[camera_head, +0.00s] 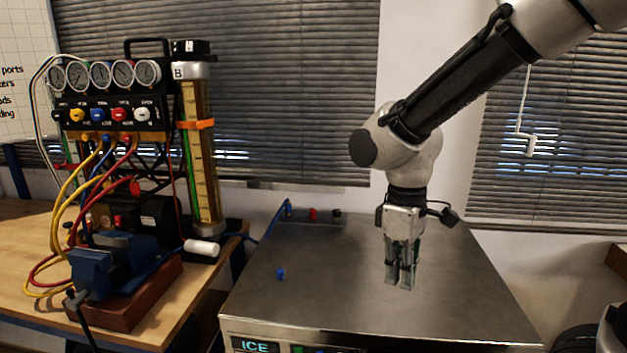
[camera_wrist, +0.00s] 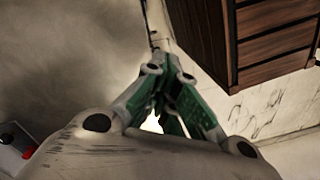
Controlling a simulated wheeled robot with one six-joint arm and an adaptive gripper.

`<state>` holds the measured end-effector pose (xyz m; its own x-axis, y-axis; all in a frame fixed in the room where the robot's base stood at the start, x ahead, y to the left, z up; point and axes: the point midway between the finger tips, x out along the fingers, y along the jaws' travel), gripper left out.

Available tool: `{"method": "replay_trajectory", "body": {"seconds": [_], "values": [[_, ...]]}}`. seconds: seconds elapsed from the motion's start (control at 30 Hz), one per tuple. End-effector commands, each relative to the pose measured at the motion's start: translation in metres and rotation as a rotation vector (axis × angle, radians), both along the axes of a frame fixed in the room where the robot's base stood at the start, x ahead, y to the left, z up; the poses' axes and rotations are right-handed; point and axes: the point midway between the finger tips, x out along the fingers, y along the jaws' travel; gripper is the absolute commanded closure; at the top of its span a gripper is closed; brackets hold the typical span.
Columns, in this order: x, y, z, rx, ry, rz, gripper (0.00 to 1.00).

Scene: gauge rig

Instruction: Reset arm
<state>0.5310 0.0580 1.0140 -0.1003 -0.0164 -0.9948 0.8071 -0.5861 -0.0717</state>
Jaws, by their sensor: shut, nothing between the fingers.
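My gripper (camera_head: 400,282) hangs from my arm on the right of the head view, with its fingers pointing down over the metal-topped ICE unit (camera_head: 345,275). The fingers are together with nothing between them. I cannot tell for certain how far the fingertips are above the metal top. In the wrist view my gripper (camera_wrist: 170,85) shows as green and grey finger links. My arm comes down from the upper right and bends at the joint above the gripper.
A gauge rig (camera_head: 108,100) with coloured hoses stands on the wooden table at left, beside a blue vise (camera_head: 105,265). A small blue cap (camera_head: 280,273) lies on the metal top. A fittings strip (camera_head: 310,215) sits at its back edge. Window blinds (camera_head: 290,100) are behind.

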Motion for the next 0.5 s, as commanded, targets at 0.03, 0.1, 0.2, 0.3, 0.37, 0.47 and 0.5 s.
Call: {"method": "replay_trajectory", "body": {"seconds": [0.03, 0.1, 0.2, 0.3, 0.37, 0.47, 0.5], "values": [[-0.003, -0.029, 0.017, 0.012, -0.04, -0.156, 1.0], [-0.01, -0.065, 0.035, 0.025, -0.091, -0.355, 1.0], [-0.025, -0.113, 0.056, 0.057, -0.169, -0.578, 1.0], [-0.043, -0.151, 0.073, 0.093, -0.259, -0.71, 1.0], [-0.052, -0.168, 0.082, 0.112, -0.314, -0.774, 1.0], [-0.064, -0.19, 0.097, 0.14, -0.394, -0.865, 1.0], [-0.067, -0.196, 0.102, 0.148, -0.42, -0.894, 1.0]]}}
